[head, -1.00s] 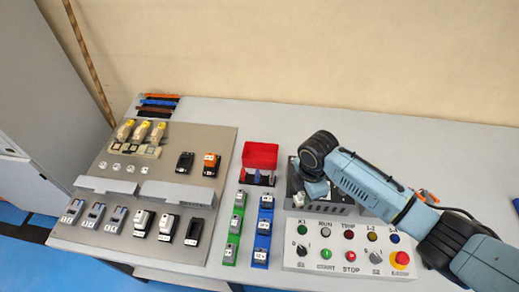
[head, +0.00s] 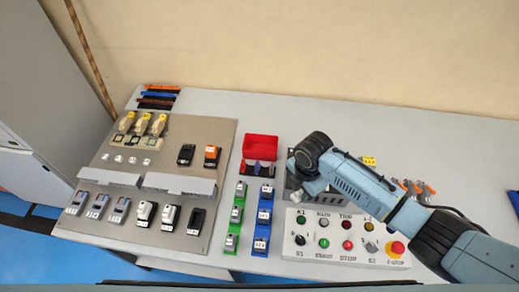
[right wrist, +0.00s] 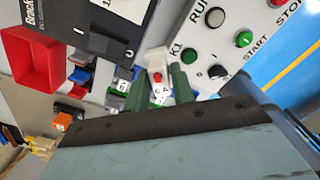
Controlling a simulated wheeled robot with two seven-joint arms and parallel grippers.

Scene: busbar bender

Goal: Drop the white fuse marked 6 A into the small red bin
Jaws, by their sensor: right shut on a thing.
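The small red bin (head: 261,147) stands on the table behind the green and blue block rows. It also shows at the left of the right wrist view (right wrist: 38,58). My right gripper (right wrist: 158,88) is shut on a white fuse (right wrist: 157,62) with a red dot. A label lies between the fingers, but its marking is too small to read surely. In the head view the right gripper (head: 300,193) is mostly hidden under my arm, to the right of and nearer than the bin. My left gripper is not in view.
A control panel (head: 345,222) with buttons is in front. A grey board (head: 215,140) with devices is at left. Tools (head: 412,187) lie at right.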

